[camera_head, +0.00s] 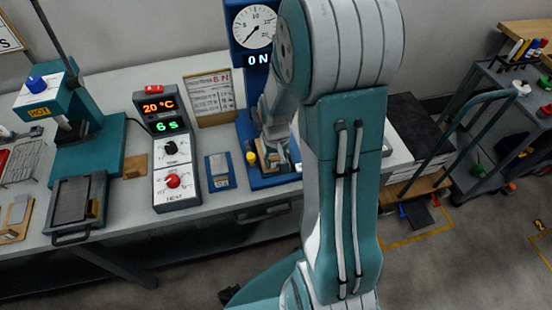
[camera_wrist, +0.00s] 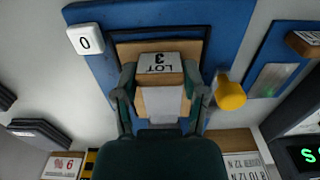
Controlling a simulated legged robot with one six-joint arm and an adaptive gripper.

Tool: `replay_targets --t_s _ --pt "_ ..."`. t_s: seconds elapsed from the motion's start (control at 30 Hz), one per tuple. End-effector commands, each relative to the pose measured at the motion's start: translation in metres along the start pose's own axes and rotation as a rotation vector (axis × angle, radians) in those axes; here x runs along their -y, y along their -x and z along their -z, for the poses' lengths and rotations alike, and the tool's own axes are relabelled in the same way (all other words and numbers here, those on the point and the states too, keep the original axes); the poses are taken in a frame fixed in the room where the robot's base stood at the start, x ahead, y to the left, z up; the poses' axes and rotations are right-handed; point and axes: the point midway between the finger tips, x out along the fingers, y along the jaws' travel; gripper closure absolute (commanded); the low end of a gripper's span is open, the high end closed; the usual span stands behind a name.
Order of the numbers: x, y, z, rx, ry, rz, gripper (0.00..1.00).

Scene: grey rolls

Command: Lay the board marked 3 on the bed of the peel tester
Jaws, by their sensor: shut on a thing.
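The peel tester is blue, with a round dial (camera_head: 254,27) above a lit "0 N" display in the head view. Its blue base (camera_wrist: 232,25) fills the upper middle of the wrist view. A brown board (camera_wrist: 155,102) with a white label reading "LOT 3" lies over this base. My gripper (camera_wrist: 160,78) has its fingers on both sides of the board and is shut on it. The gripper also shows at the tester in the head view (camera_head: 272,150). I cannot tell whether the board touches the bed, as its underside is hidden.
A yellow knob (camera_wrist: 230,93) stands just right of the gripper, and a white block marked "0" (camera_wrist: 84,40) is at the left. In the head view, a control box (camera_head: 170,150) shows 20 °C and 6 s, beside a small blue plate (camera_head: 219,172) and a teal press (camera_head: 95,140).

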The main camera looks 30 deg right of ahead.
Motion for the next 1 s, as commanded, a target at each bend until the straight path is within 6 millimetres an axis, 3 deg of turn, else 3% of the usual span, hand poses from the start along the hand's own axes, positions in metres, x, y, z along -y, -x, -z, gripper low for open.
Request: replay_targets --t_s 0.37,0.4,0.47,0.87,1.0 --pt "0.0 -0.006 0.0 0.0 0.0 0.0 0.92" --pt "0.0 -0.006 0.0 -0.001 0.0 0.0 0.31" --pt "0.0 -0.006 0.0 -0.001 0.0 0.0 0.1" --pt "0.0 -0.005 0.0 -0.001 0.0 0.0 0.1" --pt "0.0 0.006 0.001 -0.005 -0.001 0.0 0.1"
